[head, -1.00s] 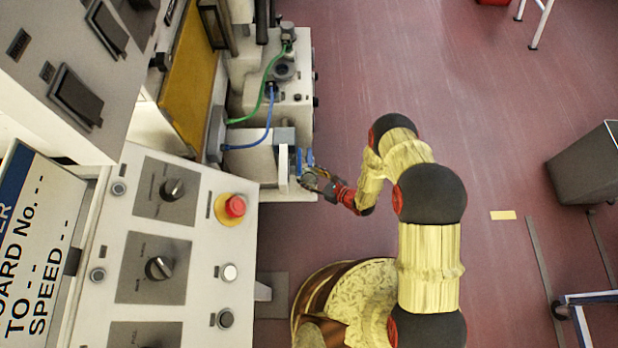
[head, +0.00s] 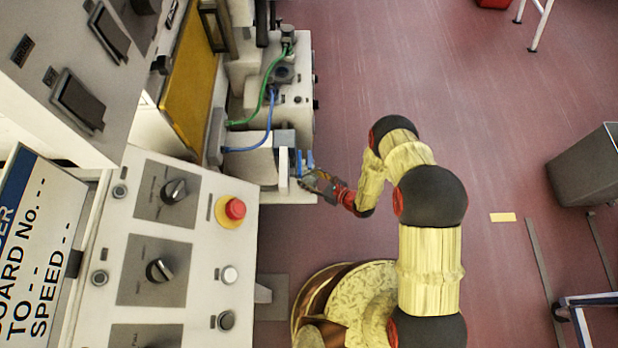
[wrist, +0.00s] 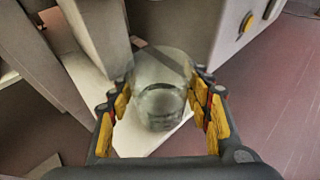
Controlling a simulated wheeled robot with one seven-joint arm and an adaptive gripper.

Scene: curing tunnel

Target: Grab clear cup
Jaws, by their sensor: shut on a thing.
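The clear cup (wrist: 160,92) shows in the wrist view as a see-through, roundish vessel between the yellow finger pads. My gripper (wrist: 162,112) is shut on it, with pads touching or close against both sides. In the head view my gripper (head: 312,181) is at the edge of the machine's white ledge, beside a small blue piece (head: 303,163). The cup is too small and too hidden to make out there. In the wrist view a white ledge surface (wrist: 118,132) lies behind and below the cup.
A machine block with green and blue hoses (head: 262,120) stands left of my gripper. A control panel (head: 190,240) with a red button (head: 235,208) is nearer, at left. A grey bin (head: 588,165) stands at right.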

